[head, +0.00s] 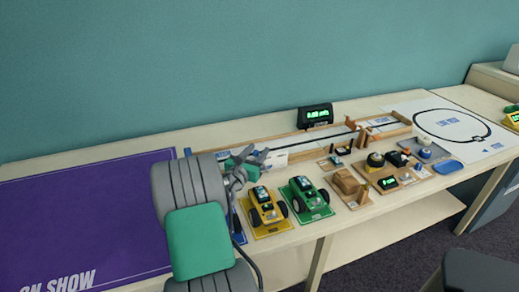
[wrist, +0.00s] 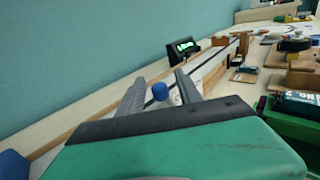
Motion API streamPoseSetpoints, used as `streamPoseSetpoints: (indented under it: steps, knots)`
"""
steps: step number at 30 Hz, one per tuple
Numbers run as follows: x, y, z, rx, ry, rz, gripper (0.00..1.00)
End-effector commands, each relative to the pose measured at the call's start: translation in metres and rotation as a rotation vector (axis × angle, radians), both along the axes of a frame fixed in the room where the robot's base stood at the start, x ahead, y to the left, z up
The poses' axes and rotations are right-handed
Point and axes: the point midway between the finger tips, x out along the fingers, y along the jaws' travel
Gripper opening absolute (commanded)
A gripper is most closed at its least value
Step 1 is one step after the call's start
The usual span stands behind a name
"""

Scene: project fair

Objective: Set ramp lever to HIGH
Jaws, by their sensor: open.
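The ramp (head: 340,132) is a long wooden-sided track along the back of the table. It also shows in the wrist view (wrist: 212,68), running away from my gripper. A round blue knob (wrist: 160,91), apparently the ramp lever's end, shows between my fingers in the wrist view; I cannot tell whether they touch it. My gripper (head: 256,157) is open at the left part of the ramp, and its fingers (wrist: 158,84) point along the ramp. In the head view my arm hides the lever and the ramp's near end. The lever's setting and any HIGH label cannot be read.
A yellow car (head: 265,208) and a green car (head: 306,198) stand in front of the ramp. A black display (head: 315,116) stands behind it. Wooden gadgets (head: 348,187) sit to the right. A purple banner (head: 80,220) covers the table's left.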

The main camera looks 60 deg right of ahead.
Motion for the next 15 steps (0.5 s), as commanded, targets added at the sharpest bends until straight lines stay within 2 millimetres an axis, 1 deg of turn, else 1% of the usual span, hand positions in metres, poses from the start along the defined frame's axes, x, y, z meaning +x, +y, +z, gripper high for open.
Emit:
streamPoseSetpoints:
  steps: [1, 3, 6, 13, 15]
  knots:
    - [-0.001, -0.009, -0.001, 0.001, -0.002, -0.003, 0.42]
    - [0.0, -0.017, -0.001, 0.001, -0.002, -0.001, 0.42]
    - [0.0, -0.023, 0.0, 0.001, -0.001, 0.0, 0.42]
    - [0.0, -0.024, 0.0, 0.001, -0.001, 0.001, 0.42]
    - [0.0, -0.024, 0.0, 0.001, -0.001, 0.001, 0.36]
